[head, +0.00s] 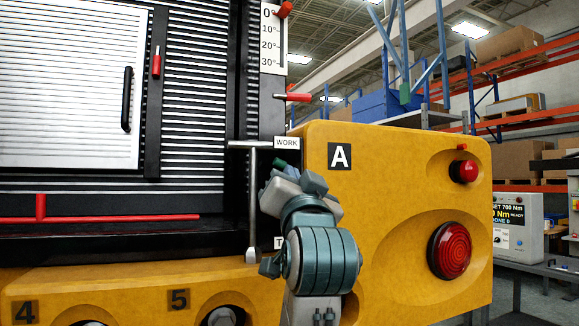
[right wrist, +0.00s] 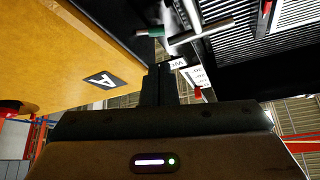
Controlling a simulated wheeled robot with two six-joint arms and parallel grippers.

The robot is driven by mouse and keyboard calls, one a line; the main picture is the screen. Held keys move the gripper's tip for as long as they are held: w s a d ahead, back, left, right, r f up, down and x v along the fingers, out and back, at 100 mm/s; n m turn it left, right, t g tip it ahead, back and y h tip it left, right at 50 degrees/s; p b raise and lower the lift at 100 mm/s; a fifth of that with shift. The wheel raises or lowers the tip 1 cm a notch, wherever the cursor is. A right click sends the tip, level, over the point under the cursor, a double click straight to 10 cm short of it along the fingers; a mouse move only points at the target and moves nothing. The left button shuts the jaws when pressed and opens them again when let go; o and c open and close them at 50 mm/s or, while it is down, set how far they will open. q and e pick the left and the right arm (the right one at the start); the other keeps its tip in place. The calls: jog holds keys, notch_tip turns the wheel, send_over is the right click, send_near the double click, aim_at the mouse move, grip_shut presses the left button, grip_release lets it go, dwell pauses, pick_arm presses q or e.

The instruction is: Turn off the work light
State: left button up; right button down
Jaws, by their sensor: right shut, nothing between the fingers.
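A white label reading WORK (head: 287,142) is on the dark machine's edge, just left of the A plate. A grey bar with a long vertical rod (head: 253,200) is beside it. My right gripper (head: 283,180) is in front of the machine just below that label, with its jaws shut and empty. In the right wrist view its dark fingers (right wrist: 158,85) point toward a small green-tipped part (right wrist: 156,31) and a grey bar (right wrist: 200,32). A gap to them cannot be judged. No lamp is clearly marked as the work light. My left gripper is not in view.
The yellow housing with the A plate (head: 340,156) carries a red button (head: 463,171) and a large red lens (head: 450,251). A red lever (head: 293,97) projects above the housing. A white panel (head: 70,85) with a black handle is at left. Shelving stands behind at right.

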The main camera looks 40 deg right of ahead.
aim_at(282, 165)
jog(key=p+x, duration=0.3)
jog(key=x, duration=0.6)
jog(key=shift+f+p, duration=0.1)
jog(key=shift+p, duration=0.25)
jog(key=shift+f+n, duration=0.1)
jog(key=shift+n, duration=0.4)
